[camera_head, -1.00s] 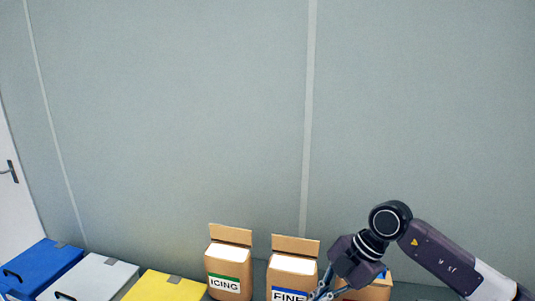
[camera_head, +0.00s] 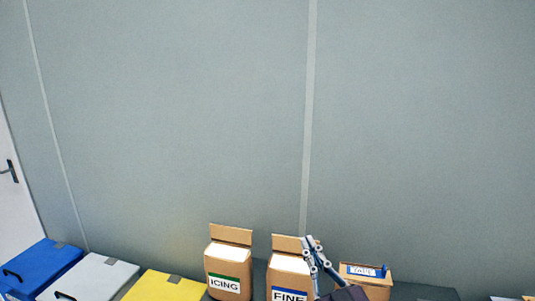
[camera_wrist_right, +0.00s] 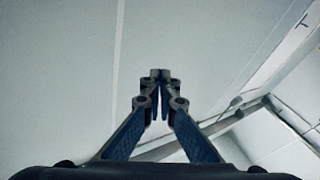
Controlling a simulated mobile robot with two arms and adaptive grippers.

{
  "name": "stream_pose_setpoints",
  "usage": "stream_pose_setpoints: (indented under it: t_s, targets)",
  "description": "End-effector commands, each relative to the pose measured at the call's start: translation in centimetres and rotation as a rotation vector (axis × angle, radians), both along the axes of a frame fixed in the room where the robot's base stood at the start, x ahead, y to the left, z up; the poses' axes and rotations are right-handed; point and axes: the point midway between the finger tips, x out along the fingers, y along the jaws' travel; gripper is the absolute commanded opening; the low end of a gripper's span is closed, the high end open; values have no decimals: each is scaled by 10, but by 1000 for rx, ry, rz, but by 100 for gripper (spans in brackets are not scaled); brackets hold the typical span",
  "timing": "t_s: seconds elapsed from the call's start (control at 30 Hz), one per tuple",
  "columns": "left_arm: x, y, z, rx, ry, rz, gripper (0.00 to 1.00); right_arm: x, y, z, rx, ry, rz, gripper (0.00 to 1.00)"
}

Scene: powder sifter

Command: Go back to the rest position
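My right gripper (camera_head: 310,240) points upward at the bottom of the head view, in front of the right side of the box labelled FINE (camera_head: 288,275). In the right wrist view, the right gripper (camera_wrist_right: 160,74) has its fingertips together with nothing held between them. My left gripper is in neither view.
A box labelled ICING (camera_head: 228,270) stands left of the FINE box. A smaller carton (camera_head: 372,292) with a blue and white item on top is to the right. Blue (camera_head: 42,265), white (camera_head: 98,276) and yellow (camera_head: 165,287) lidded bins stand at left. A grey wall (camera_head: 180,120) is behind.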

Motion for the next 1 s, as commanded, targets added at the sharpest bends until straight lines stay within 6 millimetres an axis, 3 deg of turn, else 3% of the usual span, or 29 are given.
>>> stream_pose_setpoints:
  t_s: [0.1, 0.17, 0.3, 0.4, 0.6, 0.8, 0.83, 1.0]
  targets:
    - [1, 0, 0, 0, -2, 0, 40, -13, -46, -68, 27, 244, -162, 0]
    - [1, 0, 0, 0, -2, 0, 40, -28, -67, -105, 24, 379, -229, 0]
    - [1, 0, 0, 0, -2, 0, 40, -85, -100, -191, -7, 708, -327, 0]
    - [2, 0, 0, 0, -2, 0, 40, -135, -111, -238, -41, 921, -350, 0]
    - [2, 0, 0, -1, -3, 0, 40, -226, -117, -293, -108, 1242, -323, 0]
    - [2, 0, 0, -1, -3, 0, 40, -307, -114, -317, -162, 1485, -254, 0]
    - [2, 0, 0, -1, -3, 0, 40, -315, -113, -321, -169, 1510, -244, 0]
    - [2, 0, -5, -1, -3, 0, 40, -300, -112, -371, -174, 1516, -247, 0]
